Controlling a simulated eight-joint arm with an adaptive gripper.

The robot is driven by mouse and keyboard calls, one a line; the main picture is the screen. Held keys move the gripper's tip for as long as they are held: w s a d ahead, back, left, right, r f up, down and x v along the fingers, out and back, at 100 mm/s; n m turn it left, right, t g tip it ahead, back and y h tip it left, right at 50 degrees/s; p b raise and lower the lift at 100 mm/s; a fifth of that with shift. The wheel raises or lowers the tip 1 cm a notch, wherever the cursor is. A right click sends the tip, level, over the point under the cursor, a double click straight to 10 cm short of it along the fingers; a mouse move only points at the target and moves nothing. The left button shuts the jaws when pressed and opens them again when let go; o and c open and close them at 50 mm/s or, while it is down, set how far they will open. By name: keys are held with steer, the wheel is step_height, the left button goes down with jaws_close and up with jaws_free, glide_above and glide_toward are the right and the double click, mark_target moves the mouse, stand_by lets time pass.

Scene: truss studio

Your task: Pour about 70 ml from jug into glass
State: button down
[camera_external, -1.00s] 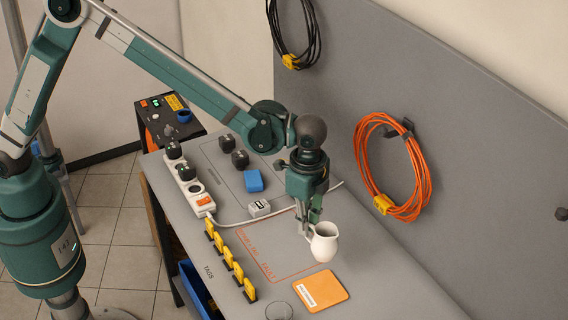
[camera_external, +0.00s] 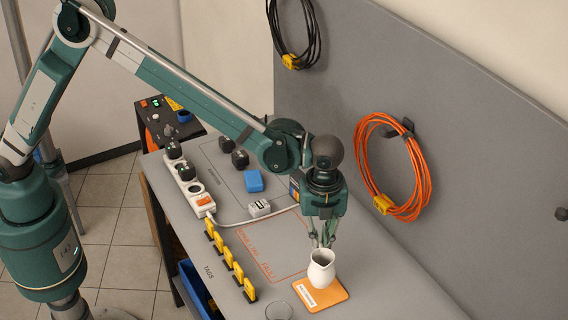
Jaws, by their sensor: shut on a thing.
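The white jug (camera_external: 320,272) is upright over the orange mat (camera_external: 303,297), with its dark opening facing up. I cannot tell whether its base touches the mat. My gripper (camera_external: 319,245) is at the jug's back side and shut on it; the exact grip point is partly hidden behind the jug.
Yellow tags (camera_external: 232,264) stand in a row left of the glass. A white power strip (camera_external: 191,181) with black plugs and a blue block (camera_external: 253,181) lie farther back. A grey panel with an orange cable coil (camera_external: 425,180) rises at right. The bench right of the mat is clear.

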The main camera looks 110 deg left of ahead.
mark_target(332, 258)
steer(key=w+d+m, duration=0.1)
steer(key=m, duration=0.1)
steer(key=w+d+f+m+b, duration=0.1)
steer(key=m, duration=0.2)
steer(key=shift+w+d+f, duration=0.1)
steer(key=shift+w, duration=0.1)
steer(key=shift+w+d+f+m+b, duration=0.25)
steer(key=shift+w+d+m, duration=0.2)
steer(key=shift+m, duration=0.65)
steer(key=shift+w+d+f+m+b, duration=0.2)
steer(key=shift+w+d+m, duration=0.25)
steer(key=shift+m, duration=0.65)
steer(key=shift+d, duration=0.1)
